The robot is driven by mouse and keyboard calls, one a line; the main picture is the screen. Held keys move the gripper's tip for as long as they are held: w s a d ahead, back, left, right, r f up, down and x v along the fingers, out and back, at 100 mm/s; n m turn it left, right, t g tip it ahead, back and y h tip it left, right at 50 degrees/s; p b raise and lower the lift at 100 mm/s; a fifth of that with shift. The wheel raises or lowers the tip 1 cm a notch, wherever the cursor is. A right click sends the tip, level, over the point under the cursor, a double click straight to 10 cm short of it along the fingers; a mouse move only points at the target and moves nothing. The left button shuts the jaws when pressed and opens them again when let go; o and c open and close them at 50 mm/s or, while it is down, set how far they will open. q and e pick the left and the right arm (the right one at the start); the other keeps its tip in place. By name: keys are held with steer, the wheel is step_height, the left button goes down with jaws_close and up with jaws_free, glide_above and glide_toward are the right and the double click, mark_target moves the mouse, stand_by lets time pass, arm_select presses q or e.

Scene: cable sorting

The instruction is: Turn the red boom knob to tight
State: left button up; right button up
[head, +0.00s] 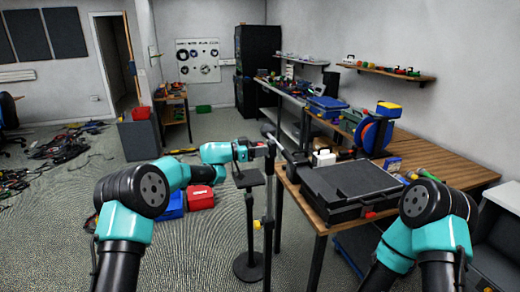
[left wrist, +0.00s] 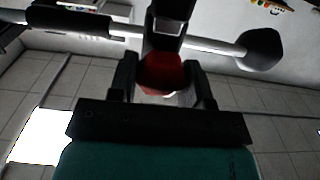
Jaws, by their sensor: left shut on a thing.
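The red boom knob (left wrist: 165,74) sits between the two fingers of my left gripper (left wrist: 162,90) in the left wrist view. The fingers are shut on it from both sides. A grey boom rod (left wrist: 215,46) with dark end pieces runs just beyond it. In the head view my left gripper (head: 262,150) reaches right to the top of a thin stand (head: 268,190). The knob is hidden there by the gripper. Which way the knob is turned cannot be told. My right arm shows at the lower right, but its gripper is out of view.
A wooden workbench (head: 455,165) with a black case (head: 350,185) stands right of the stand. A small black platform (head: 248,178) is below my left gripper. Red and blue boxes (head: 200,197) lie on the floor behind. Tangled cables (head: 65,150) lie at far left.

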arm_select(q)
steer(key=c, duration=0.3)
steer(key=shift+m, duration=0.4)
steer(key=shift+s+m, duration=0.1)
steer(key=shift+m, duration=3)
steer(key=o, duration=0.9)
steer(key=shift+a, duration=0.1)
steer(key=v, duration=1.7)
steer(key=shift+a+f, duration=0.1)
